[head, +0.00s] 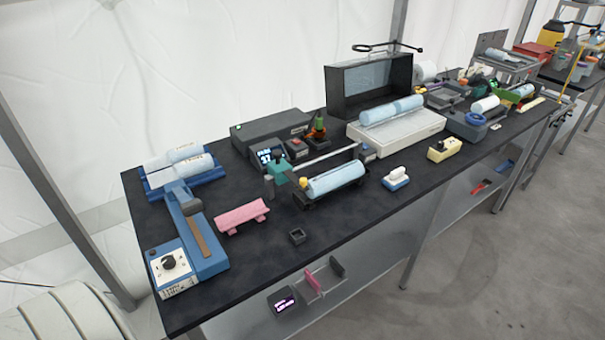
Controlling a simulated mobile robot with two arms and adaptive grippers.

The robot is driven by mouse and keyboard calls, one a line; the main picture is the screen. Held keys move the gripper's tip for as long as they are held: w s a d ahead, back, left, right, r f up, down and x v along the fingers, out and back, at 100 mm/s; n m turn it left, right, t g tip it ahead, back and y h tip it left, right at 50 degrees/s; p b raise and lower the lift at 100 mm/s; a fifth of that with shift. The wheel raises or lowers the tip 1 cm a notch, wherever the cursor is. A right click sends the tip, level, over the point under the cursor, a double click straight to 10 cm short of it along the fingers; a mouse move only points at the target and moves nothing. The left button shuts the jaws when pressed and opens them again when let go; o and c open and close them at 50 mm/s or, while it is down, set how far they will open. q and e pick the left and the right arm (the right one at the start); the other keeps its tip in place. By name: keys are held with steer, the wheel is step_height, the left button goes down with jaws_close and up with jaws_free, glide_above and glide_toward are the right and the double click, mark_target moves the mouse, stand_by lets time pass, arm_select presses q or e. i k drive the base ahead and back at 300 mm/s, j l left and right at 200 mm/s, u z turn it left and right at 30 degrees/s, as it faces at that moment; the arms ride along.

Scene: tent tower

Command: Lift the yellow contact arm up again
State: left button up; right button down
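No part clearly reads as a yellow contact arm at this size. A small yellow knob (304,154) sits at the left end of a black cradle (308,202) that holds a pale blue cylinder (336,179). A grey bar (332,155) runs along the cradle's back side; I cannot tell whether it joins the knob. A thin yellow upright piece (574,75) also shows at the far right, too small to make out. Neither of my grippers is in view.
The dark table (345,224) carries a blue sealer-like device (206,250), a pink stand (241,216), a white tray (408,133) with blue cylinders and a yellow block (443,149). The front strip is mostly clear.

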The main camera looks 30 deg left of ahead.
mark_target(301, 183)
steer(key=u, duration=1.55)
steer(key=l, duration=0.1)
